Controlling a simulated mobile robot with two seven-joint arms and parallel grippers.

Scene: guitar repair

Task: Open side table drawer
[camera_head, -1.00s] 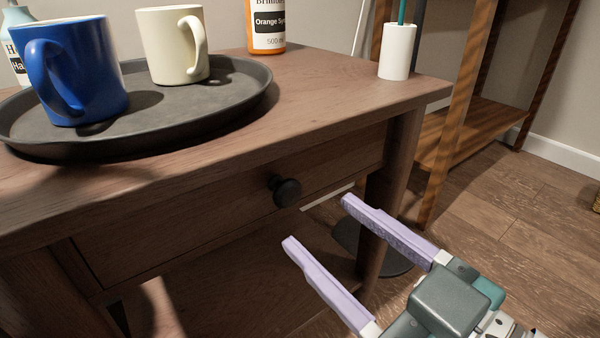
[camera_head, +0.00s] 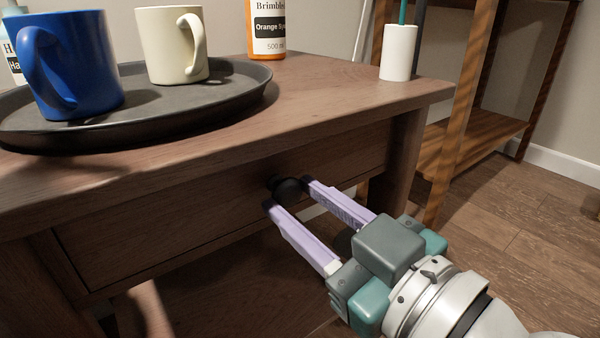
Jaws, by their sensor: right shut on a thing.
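The brown wooden side table (camera_head: 330,100) fills the left and middle of the view. Its drawer (camera_head: 170,222) sits under the top, and its front looks flush with the frame. A round black knob (camera_head: 287,188) is on the drawer front. My right gripper (camera_head: 287,196) comes in from the lower right. Its two lilac fingers are shut on the knob, one on each side of it. My left gripper is not in view.
On the tabletop, a dark round tray (camera_head: 190,112) holds a blue mug (camera_head: 85,75) and a cream mug (camera_head: 165,50). An orange syrup bottle (camera_head: 266,30) and a white cup (camera_head: 398,55) stand behind. A wooden shelf (camera_head: 480,135) stands at right, with open floor before it.

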